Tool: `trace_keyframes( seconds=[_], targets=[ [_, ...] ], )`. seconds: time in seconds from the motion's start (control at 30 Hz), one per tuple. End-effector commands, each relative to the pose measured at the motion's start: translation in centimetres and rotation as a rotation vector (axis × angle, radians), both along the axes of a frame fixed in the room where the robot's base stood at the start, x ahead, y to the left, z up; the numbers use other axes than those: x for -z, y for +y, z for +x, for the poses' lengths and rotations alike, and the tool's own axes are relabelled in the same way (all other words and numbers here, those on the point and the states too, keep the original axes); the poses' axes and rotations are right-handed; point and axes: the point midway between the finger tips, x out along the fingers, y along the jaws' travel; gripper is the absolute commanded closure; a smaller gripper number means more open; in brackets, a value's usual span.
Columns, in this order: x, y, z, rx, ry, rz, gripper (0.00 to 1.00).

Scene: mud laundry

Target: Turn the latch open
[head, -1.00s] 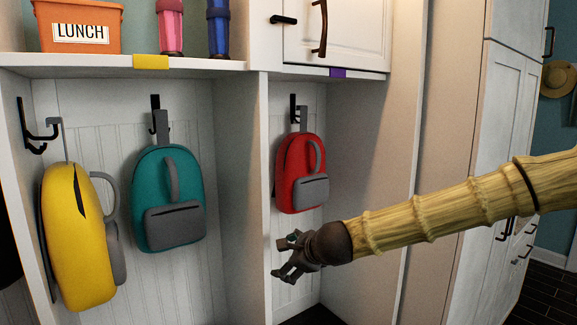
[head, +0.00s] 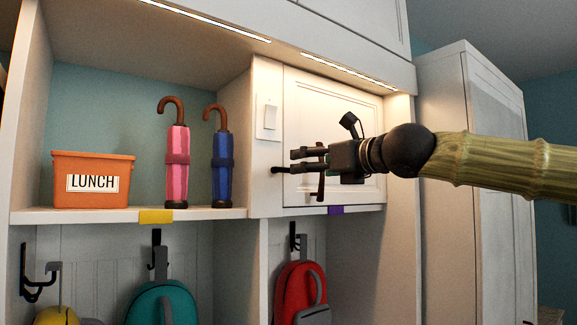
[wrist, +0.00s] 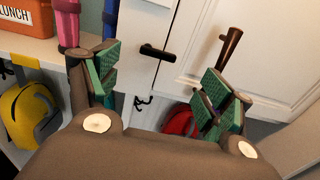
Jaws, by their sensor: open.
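The latch is a small dark bar (head: 280,170) on the white cabinet frame, left of the door (head: 350,110). In the wrist view the latch (wrist: 157,52) lies roughly level and reaches across the seam onto the door's edge. My gripper (head: 297,161) is in front of the door's left part, with its fingers pointing left towards the latch. In the wrist view its green-padded fingers (wrist: 160,85) are spread and empty, with the latch showing beyond the gap. I cannot tell whether a finger touches the latch; they look apart in the wrist view.
A brown door handle (head: 321,187) stands out close by the fingers. A light switch (head: 267,117) is above the latch. Pink (head: 178,160) and blue (head: 222,160) umbrellas and an orange lunch bin (head: 92,180) stand on the left shelf. Backpacks hang below.

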Motion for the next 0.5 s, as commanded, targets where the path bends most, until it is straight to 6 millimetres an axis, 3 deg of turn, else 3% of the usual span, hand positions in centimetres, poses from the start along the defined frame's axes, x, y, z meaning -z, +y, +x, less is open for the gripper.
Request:
trace_keyframes(
  seconds=[0.5],
  targets=[
    [-0.1,4.7,6.4,0.000,0.001,-0.003,0.20]
  ],
)
